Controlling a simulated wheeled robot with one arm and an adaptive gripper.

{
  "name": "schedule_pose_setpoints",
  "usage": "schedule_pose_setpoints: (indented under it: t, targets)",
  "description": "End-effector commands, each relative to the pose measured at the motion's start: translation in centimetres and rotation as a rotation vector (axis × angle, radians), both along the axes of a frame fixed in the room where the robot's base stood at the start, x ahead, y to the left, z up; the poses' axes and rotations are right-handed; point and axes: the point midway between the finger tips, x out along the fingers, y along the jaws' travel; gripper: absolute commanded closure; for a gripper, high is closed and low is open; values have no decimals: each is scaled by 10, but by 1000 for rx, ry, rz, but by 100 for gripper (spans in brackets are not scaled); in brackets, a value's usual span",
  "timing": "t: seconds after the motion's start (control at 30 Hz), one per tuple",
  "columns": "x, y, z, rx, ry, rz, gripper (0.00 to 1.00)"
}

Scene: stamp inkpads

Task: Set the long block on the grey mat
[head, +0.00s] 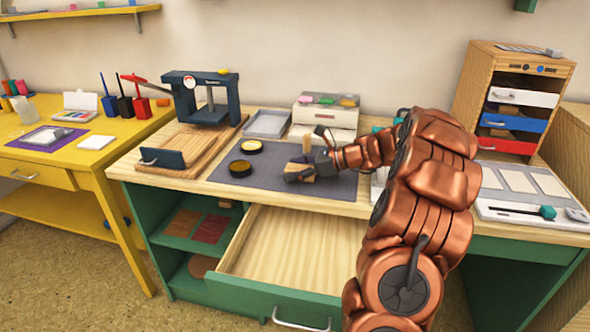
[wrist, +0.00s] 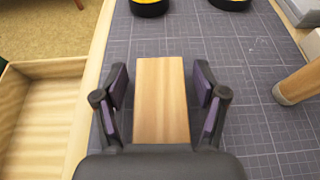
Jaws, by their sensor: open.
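The long block (wrist: 162,98) is a pale wooden bar lying on the grey mat (wrist: 262,130) in the wrist view. My gripper (wrist: 162,96) is open around it, one dark finger on each side, with a visible gap between each finger and the block. In the head view, the mat (head: 325,188) lies on the workbench. My gripper (head: 300,173) is low over its middle, and the block (head: 297,167) is partly hidden by the fingers.
Two round black inkpads (head: 240,168) sit on the mat's left part. A wooden-handled piece (wrist: 300,84) stands right of my gripper in the wrist view. An open, empty drawer (head: 300,240) juts out below the bench front. A wooden board with a press (head: 205,98) is at left.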

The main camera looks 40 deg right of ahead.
Motion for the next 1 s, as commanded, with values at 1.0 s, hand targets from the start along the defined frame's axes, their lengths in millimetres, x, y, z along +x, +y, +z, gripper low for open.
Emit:
schedule_pose_setpoints:
  t: [1.0]
  targets:
    - [-82, -73, 47, 0, 0, -1, 29]
